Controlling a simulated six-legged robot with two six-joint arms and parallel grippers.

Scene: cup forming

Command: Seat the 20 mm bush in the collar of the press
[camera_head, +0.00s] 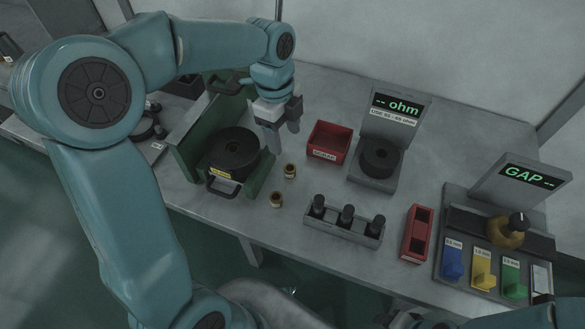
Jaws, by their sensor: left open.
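Two small brass bushes stand on the bench, one (290,171) farther back and one (276,199) nearer the front edge. Their sizes cannot be read. A green frame (190,143), which looks like the press, holds a thick black round part (235,148) with a central hole and a yellow label. I cannot tell whether this is the collar. My left gripper (284,140) points down, open and with nothing seen between its fingers, right of the black part and behind the bushes. My right gripper is not in view; only part of my right arm shows at bottom right.
A red bin (329,142) and an ohm-display stand (388,140) are behind right. A grey rack (343,223) holds three black pieces. A red tray (417,233) and a GAP gauge station (495,240) with coloured tabs stand right. Bare bench lies between bushes and rack.

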